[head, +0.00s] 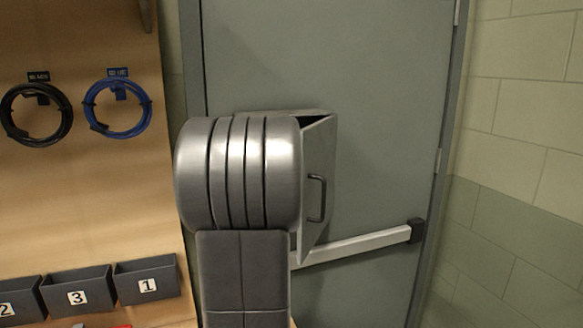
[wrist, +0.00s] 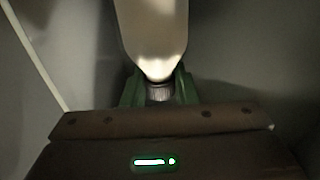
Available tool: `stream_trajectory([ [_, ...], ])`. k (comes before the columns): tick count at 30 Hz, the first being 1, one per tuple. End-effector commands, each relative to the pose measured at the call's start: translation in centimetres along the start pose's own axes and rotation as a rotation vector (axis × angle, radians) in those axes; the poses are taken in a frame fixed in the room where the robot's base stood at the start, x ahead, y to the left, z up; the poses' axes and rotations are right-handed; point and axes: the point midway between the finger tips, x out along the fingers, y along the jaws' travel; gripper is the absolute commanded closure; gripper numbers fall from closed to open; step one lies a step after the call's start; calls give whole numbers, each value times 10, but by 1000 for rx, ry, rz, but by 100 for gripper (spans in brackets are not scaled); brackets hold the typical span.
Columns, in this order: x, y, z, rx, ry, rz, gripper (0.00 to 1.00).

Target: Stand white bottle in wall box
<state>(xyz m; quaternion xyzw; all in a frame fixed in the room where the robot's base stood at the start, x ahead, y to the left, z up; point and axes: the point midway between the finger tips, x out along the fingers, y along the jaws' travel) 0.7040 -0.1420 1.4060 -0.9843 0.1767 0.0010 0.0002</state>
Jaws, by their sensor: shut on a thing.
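A white bottle (wrist: 152,38) fills the upper middle of the wrist view, its wide body away from me and its shoulder tapering to a ridged grey cap or neck. My gripper (wrist: 158,92) has green fingers on both sides of that cap end and is shut on the bottle. In the head view my own arm hides the gripper and the bottle. Small dark wall boxes numbered 2 (head: 18,302), 3 (head: 77,292) and 1 (head: 147,281) hang on the wooden board at lower left. I cannot tell which is the task's box.
A grey box-like thing with a dark handle (head: 318,198) shows partly behind my arm, before a grey-green door (head: 385,120) with a push bar (head: 365,244). A black cable coil (head: 37,114) and a blue one (head: 117,106) hang on the wooden board (head: 85,200).

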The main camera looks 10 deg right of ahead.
Motion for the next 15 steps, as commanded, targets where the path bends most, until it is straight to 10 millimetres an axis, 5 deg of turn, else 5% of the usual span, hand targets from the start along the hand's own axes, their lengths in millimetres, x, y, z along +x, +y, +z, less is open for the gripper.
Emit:
stream_trajectory([
  [9, 0, 0, 36, 0, 2, 0, 100],
  [15, 4, 0, 38, 1, 3, 0, 100],
])
